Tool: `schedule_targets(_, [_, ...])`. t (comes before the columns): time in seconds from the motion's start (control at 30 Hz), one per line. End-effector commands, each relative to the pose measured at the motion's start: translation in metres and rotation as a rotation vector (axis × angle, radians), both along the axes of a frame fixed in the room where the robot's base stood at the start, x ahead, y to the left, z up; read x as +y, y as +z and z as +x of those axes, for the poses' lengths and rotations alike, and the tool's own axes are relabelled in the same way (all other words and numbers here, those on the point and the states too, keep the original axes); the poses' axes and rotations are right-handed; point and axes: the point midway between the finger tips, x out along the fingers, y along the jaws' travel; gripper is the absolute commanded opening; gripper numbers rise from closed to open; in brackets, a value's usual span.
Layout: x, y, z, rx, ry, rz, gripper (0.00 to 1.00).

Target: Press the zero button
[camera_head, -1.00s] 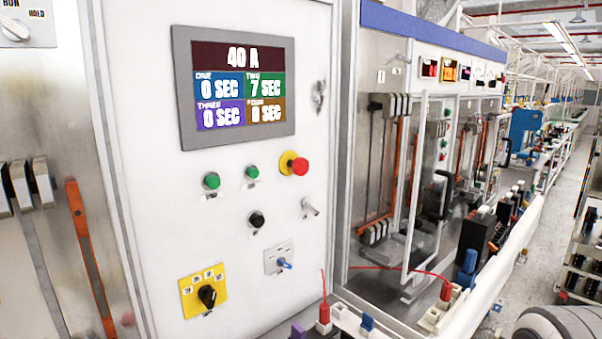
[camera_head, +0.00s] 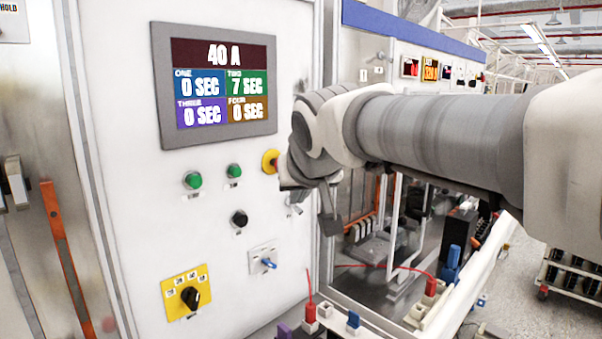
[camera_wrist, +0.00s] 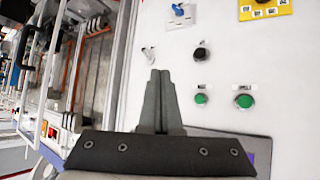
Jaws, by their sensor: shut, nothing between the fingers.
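The white control panel (camera_head: 130,215) carries two green buttons, one at left (camera_head: 192,180) and one at right (camera_head: 234,171), and a black button (camera_head: 239,218) below them. Their small labels are too blurred to read, so I cannot tell which is the zero button. In the wrist view the black button (camera_wrist: 199,54) and the green buttons (camera_wrist: 201,99) (camera_wrist: 243,101) lie right of my gripper (camera_wrist: 158,75). My gripper is shut and empty, in front of the panel. In the head view my arm and gripper (camera_head: 330,225) stand right of the buttons, apart from them.
A display (camera_head: 215,85) reads 40 A and 7 SEC for two. A blue toggle (camera_head: 268,263) and a yellow selector plate (camera_head: 187,292) sit lower. A test bench with red wires (camera_head: 310,285) lies at right.

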Motion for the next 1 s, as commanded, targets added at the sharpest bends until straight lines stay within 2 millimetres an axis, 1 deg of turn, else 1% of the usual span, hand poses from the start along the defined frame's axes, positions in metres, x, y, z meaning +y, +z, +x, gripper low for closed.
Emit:
schedule_targets(0.03, [0.014, 0.004, 0.007, -0.013, 0.016, 0.006, 0.0])
schedule_targets(0.1, [0.026, 0.01, 0.013, -0.031, 0.029, 0.013, 0.0])
schedule_targets(0.2, [0.035, 0.014, 0.017, -0.044, 0.04, 0.019, 0.0])
schedule_targets(0.67, [0.04, 0.015, 0.02, -0.046, 0.041, 0.022, 0.0])
schedule_targets(0.77, [0.045, 0.016, 0.026, -0.045, 0.042, 0.021, 0.0])
schedule_targets(1.0, [0.071, 0.017, 0.047, -0.045, 0.043, 0.019, 0.0])
